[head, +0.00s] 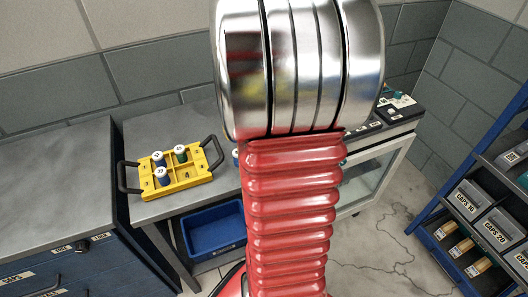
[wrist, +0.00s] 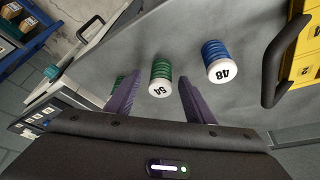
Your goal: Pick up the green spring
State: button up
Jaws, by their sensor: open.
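In the wrist view a green spring (wrist: 160,72) with a white end cap, its number looking like 54, stands on the grey worktop (wrist: 185,25). My gripper (wrist: 159,82) is open, its two purple fingers to the left and right of the spring's near end. I cannot tell whether either finger touches it. In the head view my arm hides this spring. Another green spring (head: 180,154) sits in the yellow tray (head: 188,185) in the head view.
A blue spring marked 48 (wrist: 217,58) stands just right of the green one. A blue bin (head: 215,232) is under the worktop. A blue rack (head: 440,255) stands at right.

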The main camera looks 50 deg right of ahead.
jog(key=shift+d+f, duration=0.15)
jog(key=shift+f, duration=0.3)
jog(key=shift+c, duration=0.7)
jog(key=c, duration=1)
